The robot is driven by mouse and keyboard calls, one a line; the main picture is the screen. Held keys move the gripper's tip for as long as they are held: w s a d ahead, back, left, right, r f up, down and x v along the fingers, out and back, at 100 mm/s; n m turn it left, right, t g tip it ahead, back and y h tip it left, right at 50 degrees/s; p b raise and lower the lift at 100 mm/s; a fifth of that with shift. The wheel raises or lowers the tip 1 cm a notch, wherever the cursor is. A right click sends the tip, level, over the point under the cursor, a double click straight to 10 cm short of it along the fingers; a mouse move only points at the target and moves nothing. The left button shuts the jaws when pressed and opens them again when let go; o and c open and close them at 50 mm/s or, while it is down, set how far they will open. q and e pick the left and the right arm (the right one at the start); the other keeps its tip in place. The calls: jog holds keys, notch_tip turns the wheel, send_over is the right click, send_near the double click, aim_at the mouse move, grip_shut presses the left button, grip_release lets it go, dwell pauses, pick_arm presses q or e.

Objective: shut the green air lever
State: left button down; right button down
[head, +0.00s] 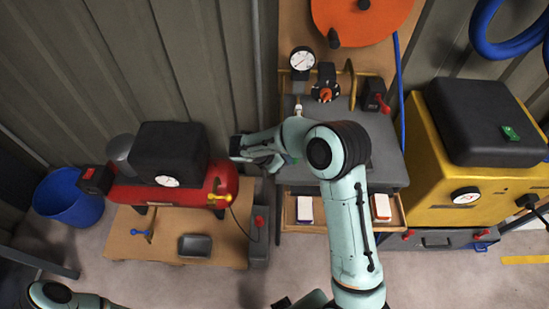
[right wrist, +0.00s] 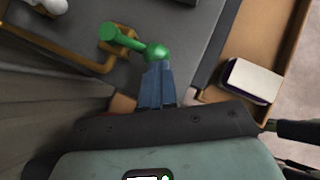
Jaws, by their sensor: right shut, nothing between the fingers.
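The green air lever (right wrist: 130,42) shows in the right wrist view at the grey bench's edge, with a round knob at its near end and a pivot on a brass fitting at upper left. In the head view only a small green part (head: 291,159) shows; my right arm hides the rest. My right gripper (right wrist: 157,68) is shut and empty, its fingertips right at the knob, seemingly touching it. In the head view the gripper (head: 280,161) is at the bench's left edge, partly hidden. My left gripper is out of view.
An open drawer (head: 345,228) with two small boxes is under the grey bench (head: 393,155). A red compressor (head: 140,192) stands left, a yellow machine (head: 480,197) right.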

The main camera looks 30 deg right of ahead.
jog(key=shift+s+d+f, duration=0.1)
jog(key=shift+d+f, duration=0.05)
jog(key=shift+f, duration=0.15)
jog(key=shift+s+d+r+n, duration=0.15)
jog(key=shift+s+d+n, duration=0.05)
jog(key=shift+n, duration=0.2)
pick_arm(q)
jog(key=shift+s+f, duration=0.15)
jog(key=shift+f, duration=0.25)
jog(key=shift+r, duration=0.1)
pick_arm(e)
jog(key=shift+w, duration=0.1)
